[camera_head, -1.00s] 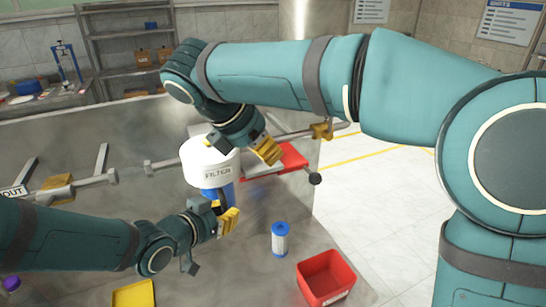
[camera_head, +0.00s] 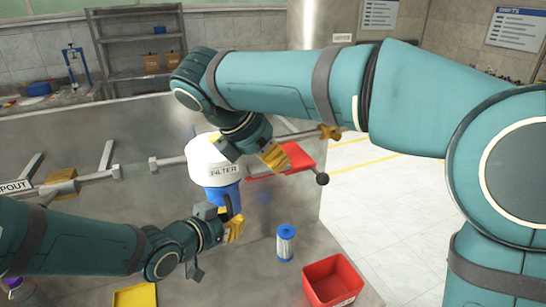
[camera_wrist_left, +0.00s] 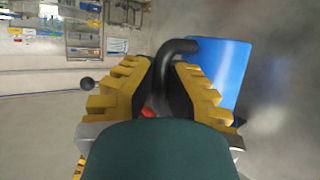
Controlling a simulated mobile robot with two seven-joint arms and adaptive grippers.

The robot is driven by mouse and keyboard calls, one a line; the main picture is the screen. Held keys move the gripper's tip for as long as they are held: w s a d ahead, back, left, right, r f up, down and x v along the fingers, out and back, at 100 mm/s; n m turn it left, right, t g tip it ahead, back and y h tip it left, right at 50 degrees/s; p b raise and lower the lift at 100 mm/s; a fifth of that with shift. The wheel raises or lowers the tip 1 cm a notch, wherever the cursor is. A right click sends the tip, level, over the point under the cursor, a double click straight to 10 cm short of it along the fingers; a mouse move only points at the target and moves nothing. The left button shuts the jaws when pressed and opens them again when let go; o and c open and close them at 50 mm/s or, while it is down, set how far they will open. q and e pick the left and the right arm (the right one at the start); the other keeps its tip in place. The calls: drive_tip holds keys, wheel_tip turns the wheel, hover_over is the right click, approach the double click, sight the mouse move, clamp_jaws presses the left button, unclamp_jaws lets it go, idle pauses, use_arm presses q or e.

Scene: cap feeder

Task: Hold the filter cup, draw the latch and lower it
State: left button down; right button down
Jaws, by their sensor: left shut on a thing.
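The white filter head (camera_head: 207,160), marked FILTER, sits on a horizontal pipe. The blue filter cup (camera_head: 222,194) shows upright below it. My left gripper (camera_head: 235,229) is shut on the cup's dark handle, in front of the cup. In the left wrist view the black handle (camera_wrist_left: 177,47) runs between the yellow fingers, and the blue cup (camera_wrist_left: 222,68) is just to their right. My right gripper (camera_head: 252,157) is at the filter head's right side, with its yellow fingers apart. I cannot make out the latch; the right gripper and wrist cover part of that area.
A blue-capped white cartridge (camera_head: 286,244) stands on the metal bench. A red bin (camera_head: 333,282) and a yellow tray (camera_head: 136,296) are near the front. A black-knobbed lever (camera_head: 322,178) and a red plate (camera_head: 290,160) are right of the filter.

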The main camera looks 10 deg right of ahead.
use_arm(q)
drive_tip(key=shift+f+b, duration=1.35)
drive_tip(key=shift+f, duration=0.1)
drive_tip(key=shift+s, duration=0.1)
drive_tip(key=s+d+b, duration=0.2)
drive_tip(key=s+b, duration=0.5)
drive_tip(key=s, duration=0.2)
drive_tip(key=shift+s+f, duration=0.3)
drive_tip(key=shift+f, duration=0.15)
